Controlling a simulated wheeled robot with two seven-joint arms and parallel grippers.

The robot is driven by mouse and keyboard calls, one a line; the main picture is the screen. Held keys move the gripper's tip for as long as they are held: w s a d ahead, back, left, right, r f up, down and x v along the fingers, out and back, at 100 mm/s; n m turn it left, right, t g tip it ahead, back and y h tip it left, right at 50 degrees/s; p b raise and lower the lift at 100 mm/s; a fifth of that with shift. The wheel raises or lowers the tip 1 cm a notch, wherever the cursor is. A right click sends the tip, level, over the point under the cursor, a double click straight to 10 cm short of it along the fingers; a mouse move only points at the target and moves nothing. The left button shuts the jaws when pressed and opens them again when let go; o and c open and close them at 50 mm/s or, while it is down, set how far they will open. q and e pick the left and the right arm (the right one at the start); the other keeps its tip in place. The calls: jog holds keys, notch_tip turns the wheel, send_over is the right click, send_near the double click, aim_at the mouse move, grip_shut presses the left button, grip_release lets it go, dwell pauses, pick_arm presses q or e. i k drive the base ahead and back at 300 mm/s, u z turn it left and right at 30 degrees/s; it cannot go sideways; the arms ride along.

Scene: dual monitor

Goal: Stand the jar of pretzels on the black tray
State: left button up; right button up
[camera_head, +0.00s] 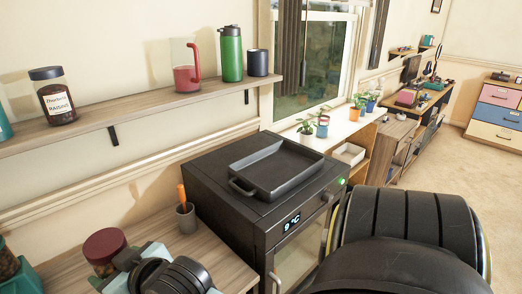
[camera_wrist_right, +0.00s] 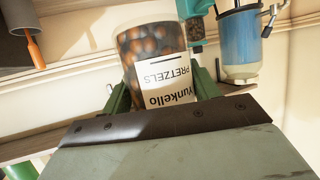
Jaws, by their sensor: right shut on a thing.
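The jar of pretzels (camera_head: 105,248), with a dark red lid, is at the lower left of the head view, over the wooden counter. In the right wrist view the jar (camera_wrist_right: 150,50) shows upside down, its white label reading "PRETZELS". My right gripper (camera_head: 122,264) is shut around the jar's side, with a green finger on either side of it in the wrist view. I cannot tell whether the jar's base touches the counter. The black tray (camera_head: 303,160) lies empty on the dark oven-like appliance, right of the jar. My left gripper is not in view.
A grey cup (camera_head: 186,220) with an orange stick stands between the jar and the black appliance (camera_head: 222,195).

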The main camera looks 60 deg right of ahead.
aim_at(276, 171)
jog(key=u, duration=1.55)
jog(key=k, duration=1.8)
jog(key=z, duration=2.15)
